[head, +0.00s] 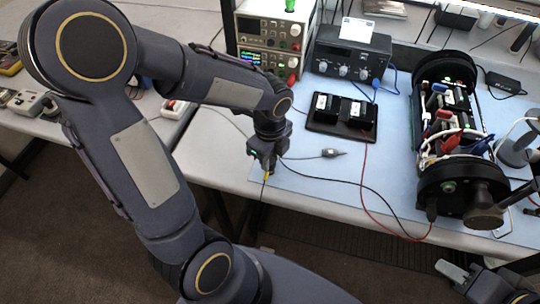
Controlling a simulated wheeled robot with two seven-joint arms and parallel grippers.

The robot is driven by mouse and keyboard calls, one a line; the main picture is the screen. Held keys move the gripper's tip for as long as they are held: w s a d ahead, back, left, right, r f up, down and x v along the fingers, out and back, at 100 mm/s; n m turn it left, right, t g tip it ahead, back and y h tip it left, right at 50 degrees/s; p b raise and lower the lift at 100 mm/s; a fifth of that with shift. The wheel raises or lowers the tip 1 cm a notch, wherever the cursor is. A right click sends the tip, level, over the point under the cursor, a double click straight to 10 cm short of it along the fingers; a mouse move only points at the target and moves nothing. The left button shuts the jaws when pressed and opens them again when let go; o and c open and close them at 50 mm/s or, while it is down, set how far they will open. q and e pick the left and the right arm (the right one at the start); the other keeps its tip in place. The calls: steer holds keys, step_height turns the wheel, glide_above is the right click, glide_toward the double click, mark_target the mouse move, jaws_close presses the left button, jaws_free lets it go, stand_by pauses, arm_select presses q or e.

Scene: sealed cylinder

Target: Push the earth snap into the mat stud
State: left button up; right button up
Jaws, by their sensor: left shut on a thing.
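My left gripper (265,165) points down at the front left edge of the light blue mat (310,185). It is shut on a small part with a yellow lead (266,178), which looks like the earth snap. The snap itself is mostly hidden by the fingers. I cannot make out the mat stud; it may be hidden by the gripper. I cannot tell whether the snap touches it. My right gripper (472,276) is at the bottom right, in front of the table edge, with its fingers apart and nothing seen between them.
Instruments (350,50) stand behind. Red and black leads cross the front.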

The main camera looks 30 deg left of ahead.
arm_select(q)
steer(key=shift+f+b, duration=0.5)
steer(key=shift+f, duration=0.1)
steer(key=o, duration=1.1)
steer(key=shift+c, duration=0.2)
step_height(320, 180, up, 8)
steer(key=shift+f, duration=0.1)
steer(key=s+r+n+t+h, duration=0.1)
steer(key=s+n+t+h, duration=0.1)
steer(key=s+n, duration=0.4)
steer(key=s+d+r+n+t+h, duration=0.1)
steer(key=s+n, duration=0.4)
steer(key=n, duration=1)
steer(key=r+t, duration=0.1)
steer(key=t, duration=0.1)
steer(key=shift+s+n+t+h, duration=0.3)
steer(key=shift+s+h, duration=0.1)
